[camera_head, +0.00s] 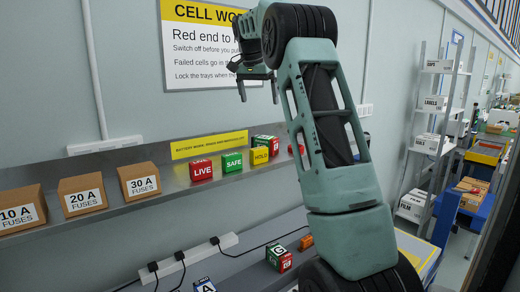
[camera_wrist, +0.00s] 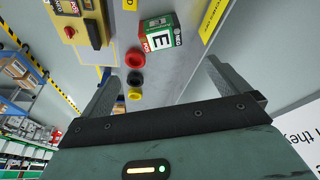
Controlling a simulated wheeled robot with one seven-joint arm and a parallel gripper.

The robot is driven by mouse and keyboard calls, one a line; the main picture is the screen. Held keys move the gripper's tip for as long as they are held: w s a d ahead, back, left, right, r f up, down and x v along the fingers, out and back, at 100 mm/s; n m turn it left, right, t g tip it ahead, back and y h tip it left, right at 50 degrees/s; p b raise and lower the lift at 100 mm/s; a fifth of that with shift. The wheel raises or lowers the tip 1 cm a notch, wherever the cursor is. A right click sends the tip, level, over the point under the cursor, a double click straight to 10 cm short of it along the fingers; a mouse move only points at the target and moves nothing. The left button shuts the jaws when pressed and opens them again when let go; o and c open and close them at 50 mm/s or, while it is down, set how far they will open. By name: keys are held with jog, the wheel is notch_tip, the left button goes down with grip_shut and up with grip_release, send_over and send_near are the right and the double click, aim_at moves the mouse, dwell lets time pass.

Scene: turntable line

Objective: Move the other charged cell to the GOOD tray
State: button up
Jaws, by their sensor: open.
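My gripper (camera_head: 258,97) is open and empty, raised in front of the wall sign above the shelf. In the wrist view my gripper (camera_wrist: 163,70) shows its two fingers spread apart. A red, white and green cell marked E (camera_wrist: 159,38) lies beyond the fingers, not between them. A similar red and green cell (camera_head: 266,141) stands on the shelf behind the yellow HOLD block. Another red and green cell, marked C (camera_head: 279,257), sits on the lower bench. A block marked A (camera_head: 204,285) is partly cut off at the bottom edge. I cannot make out a GOOD tray.
The shelf (camera_head: 110,173) bears fuse boxes (camera_head: 82,195), a red LIVE block (camera_head: 201,169), a green SAFE block (camera_head: 232,162) and the HOLD block (camera_head: 259,156). A power strip (camera_head: 190,258) with cables lies below. Red, black and yellow knobs (camera_wrist: 135,78) stand near cell E.

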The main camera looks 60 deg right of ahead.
jog(key=p, duration=0.2)
send_near(264, 138)
jog(key=x, duration=0.2)
jog(key=d+x, duration=0.1)
jog(key=x, duration=0.2)
jog(key=shift+f, duration=0.15)
jog(key=shift+a+p+x, duration=0.15)
jog(key=shift+p+x, duration=0.6)
jog(key=shift+x, duration=0.6)
jog(key=shift+a+p+x, duration=0.1)
jog(key=shift+p+x, duration=0.6)
jog(key=shift+x, duration=0.7)
jog(key=shift+w, duration=0.15)
jog(key=shift+c, duration=0.3)
jog(key=c, duration=1.4)
notch_tip(264, 138, up, 10)
jog(key=b, duration=0.2)
jog(key=shift+b, duration=0.35)
